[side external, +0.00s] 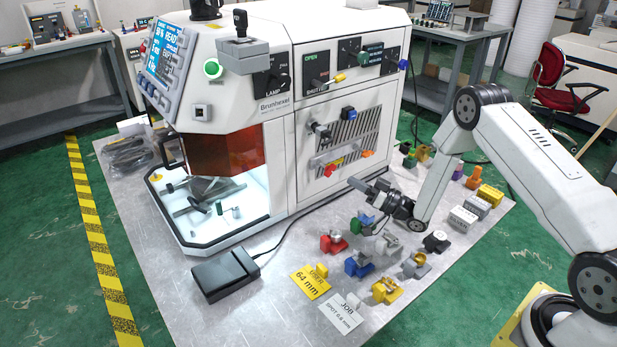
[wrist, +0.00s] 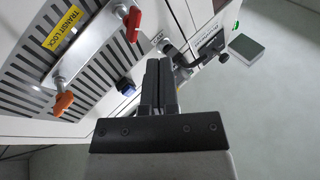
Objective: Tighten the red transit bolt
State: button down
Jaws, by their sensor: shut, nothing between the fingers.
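The red transit bolt (side external: 330,171) is a wing-shaped knob at the left end of a metal bar on the machine's slotted side panel. In the wrist view the red bolt (wrist: 133,23) is at the top, beside the yellow "TRANSIT LOCK" label (wrist: 63,32). An orange wing knob (side external: 367,153) sits at the bar's other end; the wrist view shows this orange knob (wrist: 63,103) at lower left. My gripper (side external: 353,182) is just in front of the panel, below and right of the red bolt and apart from it. In the wrist view my gripper (wrist: 160,65) is shut and empty.
A blue knob (wrist: 125,87) and a black-handled latch (side external: 320,131) stick out of the panel near the bar. Small coloured fixtures, including a red one (side external: 333,243), crowd the table below my gripper. A black box (side external: 225,273) with a cable lies at front left.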

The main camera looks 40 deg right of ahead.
aim_at(330, 170)
jog(key=s+n+h, duration=0.1)
jog(key=n, duration=0.2)
jog(key=s+a+r+n+t+h, duration=0.1)
jog(key=n+h, duration=0.1)
jog(key=n, duration=0.1)
jog(key=s+a+r+n+h, duration=0.1)
jog(key=n+h, duration=0.1)
jog(key=n, duration=0.1)
jog(key=shift+r+n, duration=0.15)
jog(key=shift+n, duration=0.15)
jog(key=x, duration=1)
jog(key=shift+s+d+f, duration=0.1)
jog(key=shift+d+f, duration=1.25)
jog(key=shift+f, duration=0.05)
